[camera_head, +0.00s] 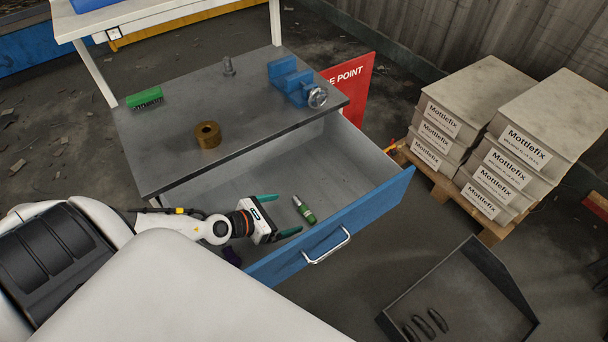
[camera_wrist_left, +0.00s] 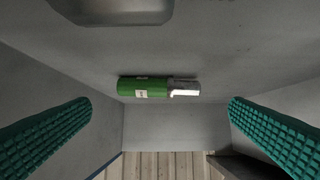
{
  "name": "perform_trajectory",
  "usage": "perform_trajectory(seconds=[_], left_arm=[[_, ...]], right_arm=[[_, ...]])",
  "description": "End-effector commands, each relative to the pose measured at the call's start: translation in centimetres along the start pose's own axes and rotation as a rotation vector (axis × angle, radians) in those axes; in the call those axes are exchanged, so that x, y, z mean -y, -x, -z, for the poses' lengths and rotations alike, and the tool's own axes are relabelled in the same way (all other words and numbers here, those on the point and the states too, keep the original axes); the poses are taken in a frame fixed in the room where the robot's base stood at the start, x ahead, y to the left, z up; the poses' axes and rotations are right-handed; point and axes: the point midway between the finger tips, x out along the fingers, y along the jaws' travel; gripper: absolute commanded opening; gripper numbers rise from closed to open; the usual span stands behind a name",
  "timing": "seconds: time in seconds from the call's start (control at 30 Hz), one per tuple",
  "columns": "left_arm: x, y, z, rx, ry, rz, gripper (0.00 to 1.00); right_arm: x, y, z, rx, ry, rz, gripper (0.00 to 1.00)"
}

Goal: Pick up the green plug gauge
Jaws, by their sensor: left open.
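The green plug gauge (camera_head: 305,210) lies in the open drawer, a green handle with a short metal end. In the left wrist view the plug gauge (camera_wrist_left: 145,88) lies crosswise on the drawer floor, between the fingers in the picture and apart from both. My left gripper (camera_head: 283,215) is over the drawer, open and empty, just left of the gauge in the head view. Its teal ribbed fingers (camera_wrist_left: 160,135) are spread wide in the wrist view. My right gripper is in neither view.
The blue-fronted drawer (camera_head: 376,208) has a metal handle. Boxes (camera_head: 515,155) and a dark tray (camera_head: 470,310) stand right.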

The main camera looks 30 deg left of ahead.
Motion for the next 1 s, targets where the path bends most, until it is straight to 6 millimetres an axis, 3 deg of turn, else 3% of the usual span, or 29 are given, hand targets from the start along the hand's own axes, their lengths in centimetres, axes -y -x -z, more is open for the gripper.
perform_trajectory(seconds=[0.4, 0.73, 0.93, 1.0], left_arm=[[-0.1, -5.7, 0.2, -0.003, 0.002, 0.000, 1.00], [0.0, -6.4, 0.2, -0.001, 0.001, 0.000, 1.00], [0.0, -6.4, 0.2, -0.001, 0.001, 0.000, 0.69], [0.0, -6.4, 0.2, -0.002, 0.001, 0.000, 0.65]], right_arm=[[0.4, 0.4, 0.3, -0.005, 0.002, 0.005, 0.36], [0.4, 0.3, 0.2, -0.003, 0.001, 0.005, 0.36], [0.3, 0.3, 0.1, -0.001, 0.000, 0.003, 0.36], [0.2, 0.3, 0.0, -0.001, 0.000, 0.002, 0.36]])
